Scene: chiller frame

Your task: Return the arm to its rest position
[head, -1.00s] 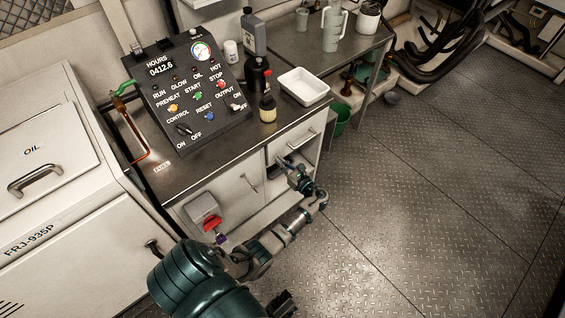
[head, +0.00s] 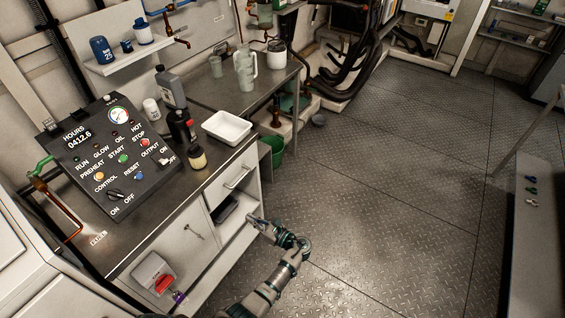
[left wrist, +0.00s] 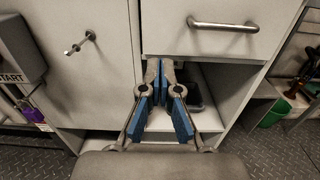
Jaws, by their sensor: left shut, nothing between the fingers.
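My left arm (head: 275,285) comes in from the bottom of the head view. Its gripper (head: 256,221) is in front of the open shelf below the drawer of the white cabinet (head: 172,250). In the left wrist view the gripper (left wrist: 163,78) has its blue-padded fingers shut with nothing held. It points at the open shelf, where a dark object (left wrist: 194,94) lies partly behind the fingers. My right gripper is not in view.
The cabinet carries a control panel (head: 112,160), a white tray (head: 227,128) and bottles. A drawer handle (left wrist: 222,24) and a door latch (left wrist: 80,42) stick out near the gripper. A red switch (head: 164,284) is on the cabinet's front. The metal floor (head: 395,195) to the right is clear.

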